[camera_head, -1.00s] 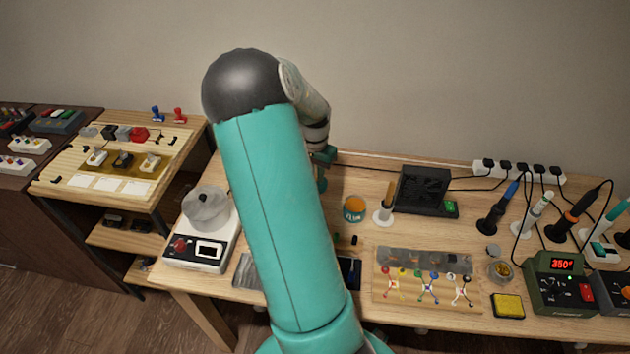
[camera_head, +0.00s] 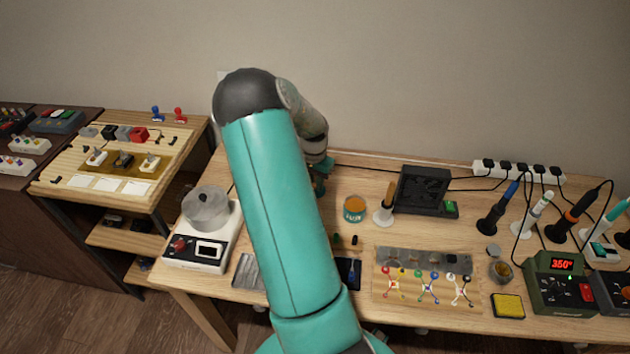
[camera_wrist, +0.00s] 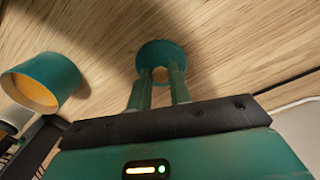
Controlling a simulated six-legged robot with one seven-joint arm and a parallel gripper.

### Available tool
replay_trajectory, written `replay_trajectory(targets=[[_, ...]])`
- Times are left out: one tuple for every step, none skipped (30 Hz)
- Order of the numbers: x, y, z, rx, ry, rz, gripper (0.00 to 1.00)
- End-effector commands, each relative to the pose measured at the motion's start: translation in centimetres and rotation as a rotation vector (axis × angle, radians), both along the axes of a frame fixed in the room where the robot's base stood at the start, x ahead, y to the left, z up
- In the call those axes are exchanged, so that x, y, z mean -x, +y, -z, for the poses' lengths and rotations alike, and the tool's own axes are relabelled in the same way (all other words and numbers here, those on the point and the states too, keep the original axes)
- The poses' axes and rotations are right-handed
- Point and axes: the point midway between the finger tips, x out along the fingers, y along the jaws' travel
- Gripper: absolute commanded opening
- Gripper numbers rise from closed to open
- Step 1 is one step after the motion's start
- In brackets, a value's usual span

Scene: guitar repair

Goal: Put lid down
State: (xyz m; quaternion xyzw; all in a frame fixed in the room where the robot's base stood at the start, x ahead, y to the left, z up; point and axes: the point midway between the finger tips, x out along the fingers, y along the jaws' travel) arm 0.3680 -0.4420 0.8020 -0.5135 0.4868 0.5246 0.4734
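The lid (camera_wrist: 162,48) is a round teal piece at the fingertips in the wrist view. My gripper (camera_wrist: 162,75) appears shut on it, with a small pale or orange spot showing between the fingers. The lid is close to the wooden tabletop; I cannot tell whether it touches. In the head view my gripper (camera_head: 320,188) is low over the back of the bench, partly hidden by my arm. An open teal-rimmed jar with orange contents (camera_head: 354,208) stands to its right; it also shows at the left of the wrist view (camera_wrist: 45,82).
A white device with a grey pot (camera_head: 206,212) is at the bench's left. A cable (camera_wrist: 290,80) crosses the wood. Bare wood surrounds the lid.

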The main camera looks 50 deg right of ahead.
Motion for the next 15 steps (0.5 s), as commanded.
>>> replay_trajectory(targets=[[0.0,0.0,0.0,0.000,0.000,0.000,0.31],[0.0,0.0,0.0,0.000,0.000,0.000,0.37],[0.0,0.0,0.0,0.000,0.000,0.000,0.39],[0.0,0.0,0.0,0.000,0.000,0.000,0.39],[0.0,0.0,0.0,0.000,0.000,0.000,0.39],[0.0,0.0,0.0,0.000,0.000,0.000,0.39],[0.0,0.0,0.0,0.000,0.000,0.000,0.39],[0.0,0.0,0.0,0.000,0.000,0.000,0.39],[0.0,0.0,0.0,0.000,0.000,0.000,0.39],[0.0,0.0,-0.1,0.000,0.000,0.000,0.39],[0.0,0.0,-0.2,0.000,-0.001,0.000,0.39],[0.0,0.0,-0.5,0.001,-0.001,0.000,0.39],[-0.1,0.0,-0.7,0.001,-0.001,0.000,0.39],[-0.1,0.0,-1.0,0.002,-0.002,-0.001,0.39],[-0.1,0.0,-1.6,0.002,-0.003,-0.001,0.39]])
